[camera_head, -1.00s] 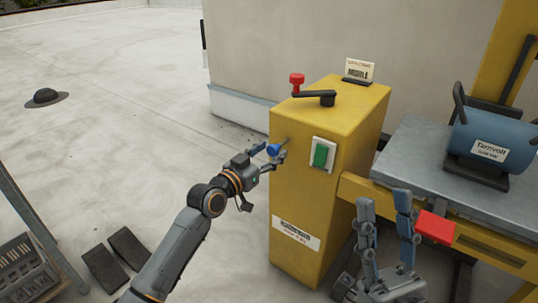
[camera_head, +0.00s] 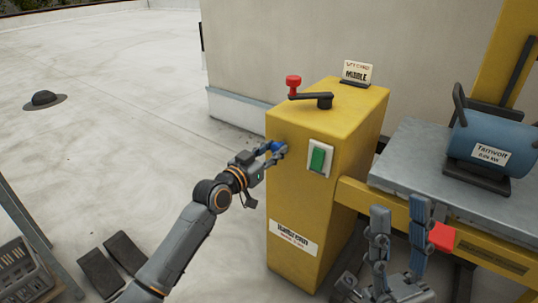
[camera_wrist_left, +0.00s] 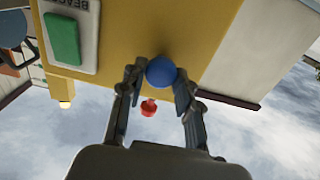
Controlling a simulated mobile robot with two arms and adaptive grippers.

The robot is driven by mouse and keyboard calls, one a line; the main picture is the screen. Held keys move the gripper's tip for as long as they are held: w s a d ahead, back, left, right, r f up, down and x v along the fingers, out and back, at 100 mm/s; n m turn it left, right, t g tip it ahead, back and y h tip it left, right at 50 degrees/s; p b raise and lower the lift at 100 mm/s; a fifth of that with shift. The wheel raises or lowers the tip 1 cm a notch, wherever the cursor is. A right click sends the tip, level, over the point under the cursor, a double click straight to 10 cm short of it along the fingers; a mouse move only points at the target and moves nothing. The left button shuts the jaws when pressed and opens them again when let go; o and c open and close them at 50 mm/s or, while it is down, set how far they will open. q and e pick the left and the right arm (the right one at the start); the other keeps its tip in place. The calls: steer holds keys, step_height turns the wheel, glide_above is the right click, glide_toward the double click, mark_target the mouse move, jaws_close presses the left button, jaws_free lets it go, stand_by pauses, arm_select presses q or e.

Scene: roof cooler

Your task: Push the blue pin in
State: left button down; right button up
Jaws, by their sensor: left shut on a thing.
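The blue pin (camera_head: 276,146) has a round blue head. It is at the left face of the yellow cabinet (camera_head: 300,195), beside the green switch (camera_head: 317,158). My left gripper (camera_head: 279,149) is shut on the blue pin, fingertips at the cabinet face. In the left wrist view the blue head (camera_wrist_left: 161,71) sits between the two fingertips, against the yellow face. The pin's shaft is hidden, so its depth cannot be told. My right gripper (camera_head: 400,212) is open with nothing between its fingers, at the lower right in front of the yellow frame.
A black crank with a red knob (camera_head: 293,82) and a sign reading MIDDLE (camera_head: 356,73) are on the cabinet top. A blue drum (camera_head: 494,142) stands on the grey table (camera_head: 405,160). A red block (camera_head: 443,237) shows beside my right gripper.

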arm_select(q)
steer(key=shift+w+d, duration=0.2)
steer(key=shift+w, duration=0.05)
steer(key=c, duration=1)
jaws_free()
steer(key=shift+o, duration=0.2)
steer(key=shift+s, duration=0.1)
steer(key=v, duration=1.2)
